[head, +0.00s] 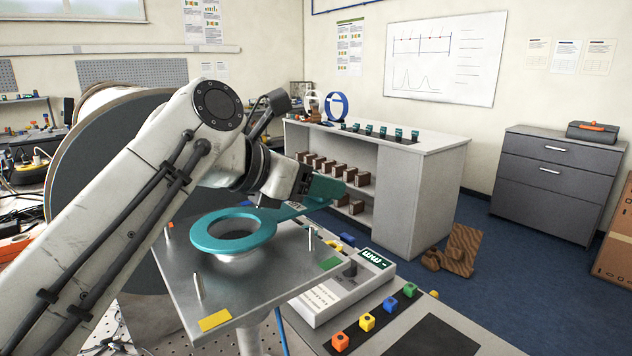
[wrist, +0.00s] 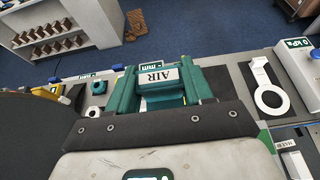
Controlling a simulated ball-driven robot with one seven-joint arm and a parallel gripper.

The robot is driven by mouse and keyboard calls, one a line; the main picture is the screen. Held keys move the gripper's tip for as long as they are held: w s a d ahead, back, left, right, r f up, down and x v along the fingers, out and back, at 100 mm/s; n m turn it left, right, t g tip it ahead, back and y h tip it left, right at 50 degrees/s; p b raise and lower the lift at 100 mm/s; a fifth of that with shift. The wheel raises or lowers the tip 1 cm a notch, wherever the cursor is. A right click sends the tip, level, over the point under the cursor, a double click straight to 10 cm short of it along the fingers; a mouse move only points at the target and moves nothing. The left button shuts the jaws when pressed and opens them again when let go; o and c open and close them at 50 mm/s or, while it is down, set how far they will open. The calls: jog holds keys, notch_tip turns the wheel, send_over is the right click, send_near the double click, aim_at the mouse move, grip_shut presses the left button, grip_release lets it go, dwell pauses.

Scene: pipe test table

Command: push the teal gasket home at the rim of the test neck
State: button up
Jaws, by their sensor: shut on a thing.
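The teal gasket (head: 262,236) is a flat ring with a tab reaching right. It lies level over the pale test neck (head: 236,257), which shows just below it on the metal plate. I cannot tell whether a gap remains between ring and rim. My gripper (head: 303,201) is at the right of the ring, shut on the gasket's tab. In the wrist view, my gripper's teal jaws (wrist: 160,88) close on both sides of a teal piece labelled AIR (wrist: 157,76). The ring and neck are hidden in that view.
The metal plate (head: 180,285) has upright pins (head: 198,287) near its edges and a yellow label. A panel with a meter (head: 345,285) and several coloured blocks (head: 367,321) stand at the right. A large reel (head: 65,165) is behind my arm.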

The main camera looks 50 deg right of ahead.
jog(key=shift+f+b, duration=1.05)
jog(key=shift+f, duration=0.05)
jog(key=o, duration=1.4)
jog(key=b+v, duration=0.1)
jog(key=v, duration=0.9)
jog(key=shift+w+a+r, duration=0.15)
jog(key=shift+a, duration=0.25)
